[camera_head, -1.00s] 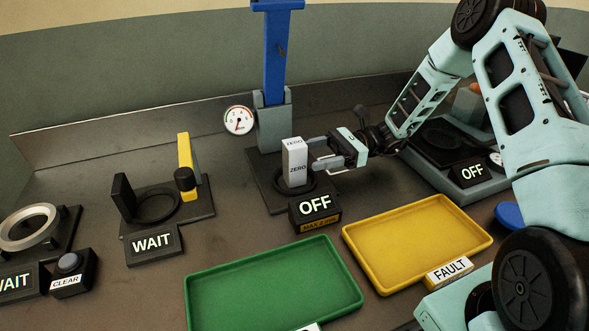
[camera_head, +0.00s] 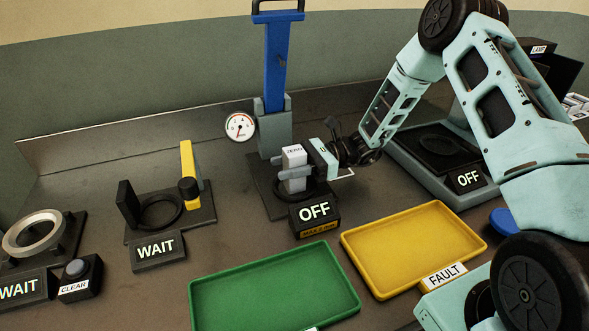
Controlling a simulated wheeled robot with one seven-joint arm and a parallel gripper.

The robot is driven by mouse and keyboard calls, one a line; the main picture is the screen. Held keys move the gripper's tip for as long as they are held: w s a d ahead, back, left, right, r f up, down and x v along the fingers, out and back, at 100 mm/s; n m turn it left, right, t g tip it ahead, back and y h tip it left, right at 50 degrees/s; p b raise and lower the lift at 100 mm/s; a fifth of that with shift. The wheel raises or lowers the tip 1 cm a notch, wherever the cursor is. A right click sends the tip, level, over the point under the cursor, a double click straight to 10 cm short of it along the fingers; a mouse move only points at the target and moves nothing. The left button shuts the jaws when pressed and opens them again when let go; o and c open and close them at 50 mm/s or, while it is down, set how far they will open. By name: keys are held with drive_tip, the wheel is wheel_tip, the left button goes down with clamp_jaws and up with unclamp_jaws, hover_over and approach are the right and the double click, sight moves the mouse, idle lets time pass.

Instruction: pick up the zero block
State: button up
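The zero block (camera_head: 293,157) is a pale upright block with "ZERO" printed on it. It stands in the dark ring of the middle station, in front of the blue lever column. My gripper (camera_head: 294,171) reaches in from the right at the block's lower part. Its near finger crosses the front of the block and hides part of its lettering. The far finger is mostly hidden behind the block. I cannot tell whether the fingers touch the block or only straddle it.
The blue column (camera_head: 275,80) stands close behind the block. An "OFF" sign (camera_head: 315,213) stands in front. A green tray (camera_head: 275,290) and a yellow tray (camera_head: 412,245) lie nearer. A yellow lever station (camera_head: 188,170) is at left. A black-topped machine (camera_head: 435,150) is at right.

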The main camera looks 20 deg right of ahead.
clamp_jaws()
drive_tip(key=shift+r, duration=0.15)
